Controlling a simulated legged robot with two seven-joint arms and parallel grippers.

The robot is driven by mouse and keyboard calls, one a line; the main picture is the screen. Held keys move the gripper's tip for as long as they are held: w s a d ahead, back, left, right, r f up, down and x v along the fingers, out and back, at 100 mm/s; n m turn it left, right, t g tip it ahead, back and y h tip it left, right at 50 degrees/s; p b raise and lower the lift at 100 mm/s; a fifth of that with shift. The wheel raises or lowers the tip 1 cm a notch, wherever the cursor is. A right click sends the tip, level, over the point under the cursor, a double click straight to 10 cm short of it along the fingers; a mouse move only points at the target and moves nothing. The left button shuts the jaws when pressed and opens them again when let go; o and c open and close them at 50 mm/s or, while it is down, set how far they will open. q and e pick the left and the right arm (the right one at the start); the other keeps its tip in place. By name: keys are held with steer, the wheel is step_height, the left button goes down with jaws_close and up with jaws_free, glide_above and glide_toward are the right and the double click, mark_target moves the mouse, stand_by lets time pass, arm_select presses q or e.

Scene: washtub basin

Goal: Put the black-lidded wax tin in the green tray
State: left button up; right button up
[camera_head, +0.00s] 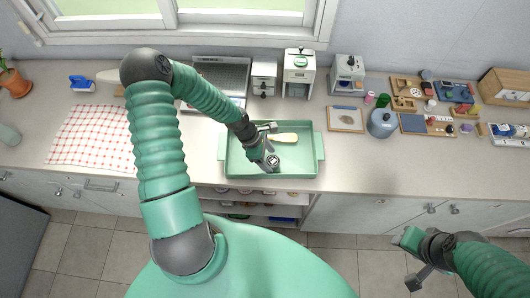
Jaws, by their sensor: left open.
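The green tray (300,163) sits on the counter near its front edge, in the middle of the head view. A small round tin with a dark top and a pale label (273,160) shows inside the tray, right at my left gripper (266,148). That gripper is open and low over the tray. I cannot tell whether its fingers touch the tin. A pale yellow-handled tool (284,138) lies at the back of the tray. My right gripper (414,261) hangs at the lower right, in front of the counter and away from the tray; its jaw opening is unclear.
A framed board (346,119) and a blue-grey canister (382,122) stand right of the tray. Small machines (299,74) stand behind it. Several small items on boards (428,122) fill the right. A checked cloth (92,138) lies left. The counter's front edge is mostly clear.

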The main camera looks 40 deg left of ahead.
arm_select(q)
steer(key=s+a+r+m+y, duration=0.1)
steer(key=a+r+m+y, duration=0.2)
steer(key=a+r, duration=0.5)
steer(key=w+d+r+m+t+y, duration=0.1)
steer(key=w+d+r+m+t, duration=0.25)
steer(key=d+r+m, duration=0.5)
steer(key=s+d+r+m+g, duration=0.3)
steer(key=s+d+m, duration=0.6)
steer(key=s+m, duration=0.25)
step_height(320, 180, down, 9)
steer(key=m+b, duration=0.1)
steer(key=b, duration=0.7)
steer(key=shift+w+a+b, duration=0.25)
steer(key=shift+a+b, duration=0.05)
steer(key=shift+a, duration=0.1)
arm_select(e)
step_height(320, 180, down, 9)
steer(key=d, duration=0.1)
